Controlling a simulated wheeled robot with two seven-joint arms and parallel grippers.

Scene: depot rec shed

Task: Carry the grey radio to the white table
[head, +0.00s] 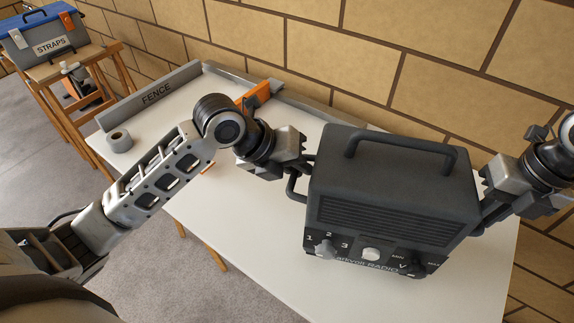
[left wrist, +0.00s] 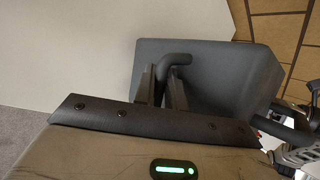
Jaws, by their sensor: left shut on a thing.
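The grey radio (head: 390,185) is a dark boxy case with a top carry handle, a side handle, a grille and front knobs. It is upright over the white table (head: 240,230); I cannot tell if its base touches the tabletop. My left gripper (head: 300,168) is shut on the side handle at the radio's left. In the left wrist view the gripper's fingers (left wrist: 162,88) close around that handle, with the radio (left wrist: 215,85) behind. My right gripper (head: 487,205) is at the radio's right side; its fingertips are partly hidden by the radio.
A grey fence (head: 155,97) lines the table's far left edge, with a tape roll (head: 119,140) beside it and an orange item (head: 254,94) near the back. A straps toolbox (head: 45,40) stands on a wooden trestle at far left. A block wall is behind.

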